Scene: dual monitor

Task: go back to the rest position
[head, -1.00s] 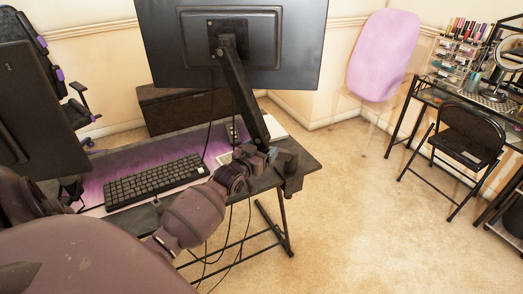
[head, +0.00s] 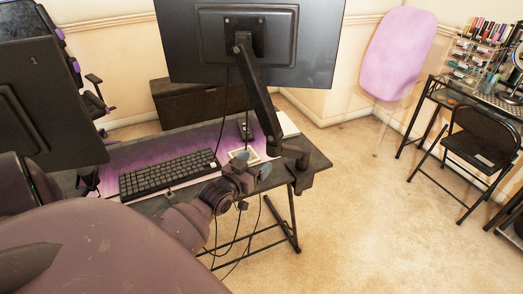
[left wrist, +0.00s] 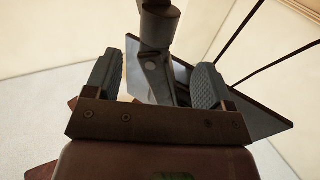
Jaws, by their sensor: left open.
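My left gripper (head: 254,165) is at the near edge of the desk (head: 312,160), beside the foot of the black monitor arm (head: 262,100). It is open. In the left wrist view my left gripper (left wrist: 157,82) has its two grey fingers spread wide, and the dark monitor post (left wrist: 160,25) shows in line with the gap. I see nothing gripped; I cannot tell how far the post is from the fingers. The arm carries a black monitor (head: 320,45), seen from behind. My right gripper is not in view.
A second dark monitor (head: 50,100) stands at the left. A black keyboard (head: 165,176) lies on the purple mat (head: 125,155). Cables (head: 235,255) hang below the desk. A folding chair (head: 480,145) stands at the right. Carpet (head: 370,220) between is clear.

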